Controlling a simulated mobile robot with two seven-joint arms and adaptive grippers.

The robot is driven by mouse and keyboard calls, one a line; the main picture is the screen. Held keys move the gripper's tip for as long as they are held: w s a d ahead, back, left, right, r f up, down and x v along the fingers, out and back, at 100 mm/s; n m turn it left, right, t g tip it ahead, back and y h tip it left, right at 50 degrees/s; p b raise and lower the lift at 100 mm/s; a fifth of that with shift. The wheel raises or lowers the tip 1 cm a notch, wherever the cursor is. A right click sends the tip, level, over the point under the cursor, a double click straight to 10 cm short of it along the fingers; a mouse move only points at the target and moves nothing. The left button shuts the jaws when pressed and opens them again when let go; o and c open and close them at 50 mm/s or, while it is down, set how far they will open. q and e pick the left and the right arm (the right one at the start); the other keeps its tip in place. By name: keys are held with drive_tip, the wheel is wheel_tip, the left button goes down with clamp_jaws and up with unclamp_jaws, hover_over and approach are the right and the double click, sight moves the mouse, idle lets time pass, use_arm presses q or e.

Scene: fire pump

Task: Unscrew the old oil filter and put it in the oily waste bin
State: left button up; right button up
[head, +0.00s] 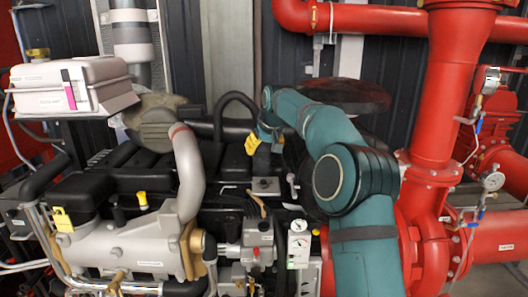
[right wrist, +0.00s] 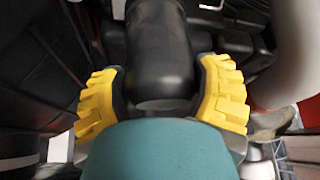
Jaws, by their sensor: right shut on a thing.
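My right gripper (head: 264,138) reaches over the back of the engine in the head view, its yellow-padded fingers pointing down to the left. In the right wrist view my right gripper (right wrist: 160,96) has its two yellow pads on either side of a black cylinder, the old oil filter (right wrist: 158,48), and is shut on it. The filter's lower end shows a pale grey patch. In the head view I cannot make out the filter among the dark engine parts. No oily waste bin is in view. My left gripper is not in view.
The engine (head: 130,235) fills the lower left, with a thick grey pipe (head: 188,170) rising left of the gripper. A white tank (head: 70,85) stands at the upper left. Red pump piping (head: 440,100) with gauges stands close to my arm on the right.

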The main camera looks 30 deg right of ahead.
sight(261, 158)
drive_tip(key=shift+s+a+r+b, duration=0.15)
drive_tip(key=shift+s+a+b, duration=0.2)
drive_tip(key=shift+s+b, duration=0.15)
drive_tip(key=shift+s+a+r+b, duration=0.15)
drive_tip(key=shift+s+a+b, duration=0.2)
drive_tip(key=shift+s, duration=0.2)
drive_tip(key=shift+s+a+r+b, duration=0.25)
drive_tip(key=shift+s+a+b, duration=0.1)
drive_tip(key=shift+s, duration=0.15)
drive_tip(key=shift+s+a+r+b, duration=0.2)
drive_tip(key=shift+s+b, duration=0.1)
drive_tip(key=shift+s, duration=0.2)
